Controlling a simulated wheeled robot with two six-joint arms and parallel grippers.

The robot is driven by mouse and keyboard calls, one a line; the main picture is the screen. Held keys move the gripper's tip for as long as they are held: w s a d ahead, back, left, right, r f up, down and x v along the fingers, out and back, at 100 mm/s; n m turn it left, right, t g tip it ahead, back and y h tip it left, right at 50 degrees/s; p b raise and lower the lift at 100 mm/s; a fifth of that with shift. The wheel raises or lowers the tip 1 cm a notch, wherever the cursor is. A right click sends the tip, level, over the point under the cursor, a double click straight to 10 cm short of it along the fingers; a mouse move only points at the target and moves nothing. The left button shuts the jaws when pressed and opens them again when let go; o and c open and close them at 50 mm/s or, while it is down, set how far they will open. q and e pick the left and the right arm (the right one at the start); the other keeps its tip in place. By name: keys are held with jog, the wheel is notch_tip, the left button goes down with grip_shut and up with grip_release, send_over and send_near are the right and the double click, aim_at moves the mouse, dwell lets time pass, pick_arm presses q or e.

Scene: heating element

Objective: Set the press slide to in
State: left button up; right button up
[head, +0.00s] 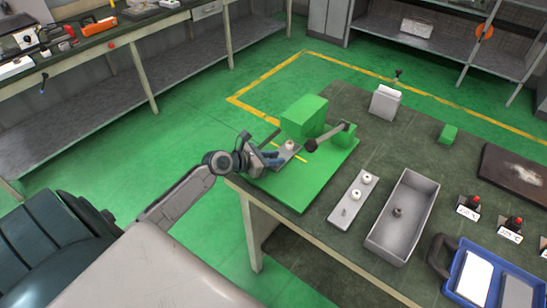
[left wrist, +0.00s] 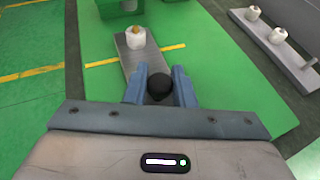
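The green press (head: 303,118) stands on a green base plate (head: 318,186) at the near left corner of the table. Its slide is a grey plate (head: 283,155) reaching out of the press toward my arm, with a white cylindrical piece (head: 289,145) on it. In the left wrist view, the slide plate (left wrist: 128,47) and white piece (left wrist: 135,38) lie ahead of my fingers. My left gripper (head: 270,157) is at the slide's outer end. Its blue fingers (left wrist: 159,80) lie close on both sides of a dark round knob (left wrist: 159,86). My right gripper is out of view.
The press lever (head: 328,137) sticks out above the base. To the right are a grey plate with white pieces (head: 353,200), an open grey tray (head: 402,215) and a blue tray (head: 488,276). Green floor lies left of the table.

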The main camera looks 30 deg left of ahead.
aim_at(280, 156)
pick_arm(q)
grip_shut()
jog(key=shift+w+r, duration=0.1)
jog(key=shift+w, duration=0.15)
jog(key=shift+w+d+p, duration=0.1)
jog(key=shift+w+p, duration=0.45)
jog(key=shift+w, duration=0.9)
jog(key=o, duration=0.8)
grip_release()
jog(key=shift+c, duration=0.2)
jog(key=shift+o, duration=0.3)
jog(key=shift+w, duration=0.15)
jog(key=shift+b+v, duration=0.6)
jog(key=shift+v, duration=4.75)
